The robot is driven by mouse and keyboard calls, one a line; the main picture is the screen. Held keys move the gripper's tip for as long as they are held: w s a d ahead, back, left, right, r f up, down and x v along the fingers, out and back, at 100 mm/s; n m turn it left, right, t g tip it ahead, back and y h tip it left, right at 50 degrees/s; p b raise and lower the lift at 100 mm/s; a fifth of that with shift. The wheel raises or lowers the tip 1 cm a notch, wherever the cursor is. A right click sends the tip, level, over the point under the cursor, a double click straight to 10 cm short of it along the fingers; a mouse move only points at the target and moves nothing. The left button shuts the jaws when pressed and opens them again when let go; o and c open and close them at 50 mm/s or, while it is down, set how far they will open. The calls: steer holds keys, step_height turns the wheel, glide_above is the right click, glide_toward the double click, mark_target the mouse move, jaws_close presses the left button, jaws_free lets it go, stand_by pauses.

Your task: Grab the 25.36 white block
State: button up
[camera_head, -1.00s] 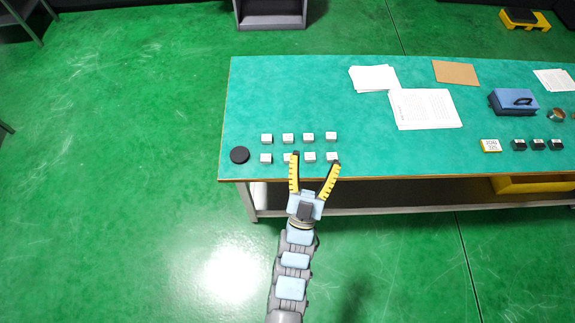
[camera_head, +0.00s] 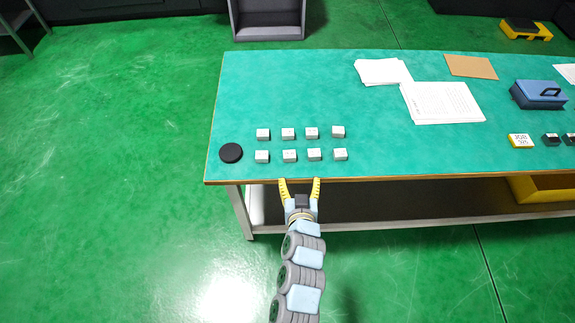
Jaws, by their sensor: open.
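Several small white blocks stand in two rows on the left part of the green table (camera_head: 400,160). The front row has a block at its left end (camera_head: 262,156), two in the middle (camera_head: 289,155) (camera_head: 314,154) and one at its right end (camera_head: 340,154). The back row runs behind it, from its left block (camera_head: 263,134) to its right block (camera_head: 338,131). Markings on the blocks are too small to read, so I cannot tell which is 25.36. My gripper (camera_head: 300,181) is open and empty at the table's front edge, in front of the middle front-row blocks.
A black round disc (camera_head: 231,153) lies left of the rows. Papers (camera_head: 442,103), a brown sheet (camera_head: 471,66), a blue box (camera_head: 539,94) and a yellow-edged label block (camera_head: 521,141) are to the right. The table between the blocks and the label block is clear.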

mark_target(290, 158)
steer(key=shift+n+g+y, duration=0.3)
steer(key=shift+g+y, duration=0.2)
steer(key=shift+g, duration=0.1)
steer(key=w+f+b, duration=0.1)
steer(key=w+f, duration=0.1)
steer(key=w, duration=0.1)
steer(key=w+a+f, duration=0.1)
steer(key=w+f, duration=0.2)
steer(key=w+a+f+b, duration=0.1)
steer(key=w+f, duration=0.1)
steer(key=w, duration=0.2)
steer(key=shift+w+a+f+b, duration=0.1)
steer(key=shift+f+b, duration=0.15)
steer(key=shift+b, duration=0.1)
steer(key=shift+r+b+x, duration=0.2)
steer(key=shift+b+x, duration=0.1)
steer(key=shift+x, duration=1.15)
steer(key=shift+r+b+x, duration=0.2)
steer(key=shift+b+x, duration=0.05)
steer(key=shift+x, duration=1.15)
steer(key=shift+w+a, duration=0.1)
steer(key=shift+w, duration=0.05)
steer(key=c, duration=1.4)
